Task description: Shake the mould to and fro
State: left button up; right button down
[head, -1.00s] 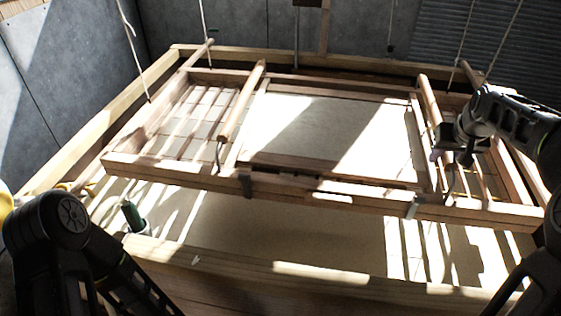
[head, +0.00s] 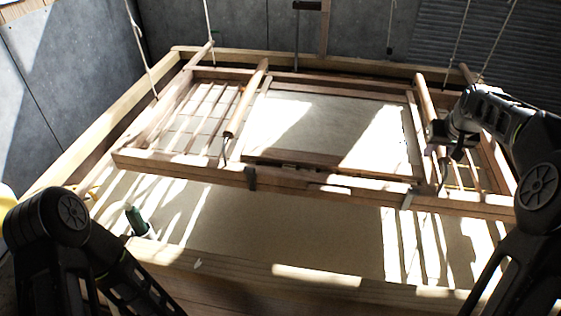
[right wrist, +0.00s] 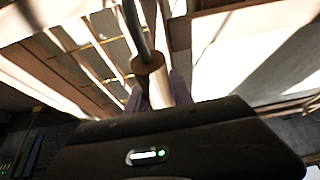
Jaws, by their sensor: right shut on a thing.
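The mould (head: 310,182) is a wooden frame hung on ropes, with slatted side parts and a pale, sunlit sheet (head: 325,125) in its middle. Two round wooden handles lie along it, a left one (head: 246,98) and a right one (head: 425,98). My right gripper (head: 438,133) is at the near part of the right handle. In the right wrist view its fingers (right wrist: 156,92) are shut on either side of that handle (right wrist: 150,68). My left arm shows at the lower left, but its gripper is out of the picture.
A large wooden vat (head: 250,270) with a pale surface inside lies below the mould. A green bottle-like thing (head: 136,220) is at its near left. Ropes (head: 140,50) run up at both sides. Grey walls (head: 80,60) stand behind and at the left.

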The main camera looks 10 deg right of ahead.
aim_at(446, 169)
jog(key=shift+s, duration=0.15)
jog(key=shift+s+a+f+b, duration=0.15)
jog(key=shift+s+b, duration=0.1)
jog(key=shift+b, duration=0.25)
jog(key=s+b, duration=0.1)
jog(key=s, duration=0.1)
jog(key=s+a+b, duration=0.1)
jog(key=s, duration=0.1)
jog(key=s+a+b, duration=0.1)
jog(key=s, duration=0.1)
jog(key=shift+s+b, duration=0.3)
jog(key=shift+b, duration=0.1)
jog(key=shift+s+a, duration=0.15)
jog(key=shift+s, duration=0.1)
